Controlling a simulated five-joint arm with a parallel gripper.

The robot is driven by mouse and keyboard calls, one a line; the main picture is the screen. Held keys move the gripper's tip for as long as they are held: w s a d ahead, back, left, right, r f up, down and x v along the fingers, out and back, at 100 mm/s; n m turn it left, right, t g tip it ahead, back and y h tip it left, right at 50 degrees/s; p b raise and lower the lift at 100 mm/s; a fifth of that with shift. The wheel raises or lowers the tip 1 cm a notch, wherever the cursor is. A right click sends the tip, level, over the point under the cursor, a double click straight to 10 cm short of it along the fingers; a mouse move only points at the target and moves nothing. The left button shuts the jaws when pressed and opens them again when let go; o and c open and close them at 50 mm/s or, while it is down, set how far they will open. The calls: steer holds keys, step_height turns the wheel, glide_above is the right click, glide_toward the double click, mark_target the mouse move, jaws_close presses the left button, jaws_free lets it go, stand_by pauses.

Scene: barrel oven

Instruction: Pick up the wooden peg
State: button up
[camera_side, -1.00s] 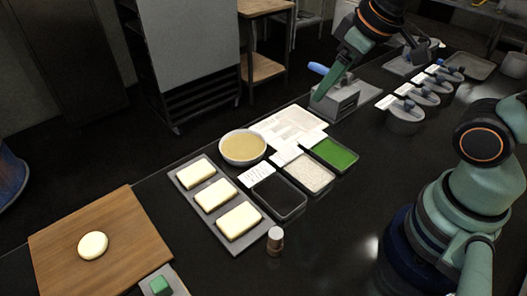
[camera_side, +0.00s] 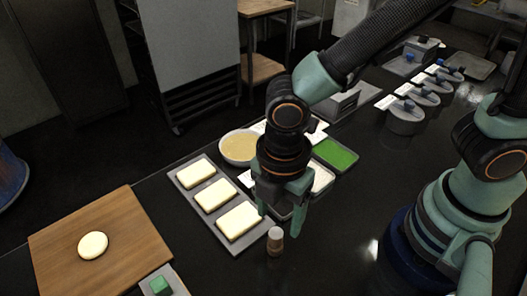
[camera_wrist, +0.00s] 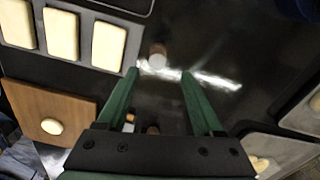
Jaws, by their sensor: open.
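The wooden peg (camera_side: 275,241) is a small brown upright cylinder with a pale top, standing on the black counter by the near end of the grey tray. My gripper (camera_side: 279,222) points down just above it, with the two green fingers apart and nothing between them. In the wrist view, a small round brown and pale thing that looks like the peg (camera_wrist: 157,57) shows just beyond the open fingertips (camera_wrist: 160,72), roughly in line with the gap. I cannot tell the exact height of the fingertips over it.
A grey tray (camera_side: 181,181) with three pale slabs lies left of the peg. A wooden board (camera_side: 70,250) with a round dough piece is further left. A green block (camera_side: 160,285) sits at the front. Ingredient trays, one with green filling (camera_side: 336,153), lie behind.

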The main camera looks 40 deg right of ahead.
mark_target(276, 233)
steer(key=shift+w+f, duration=0.15)
steer(key=shift+f, duration=1.65)
steer(key=shift+w+f, duration=0.1)
steer(key=shift+f, duration=1.7)
jaws_close()
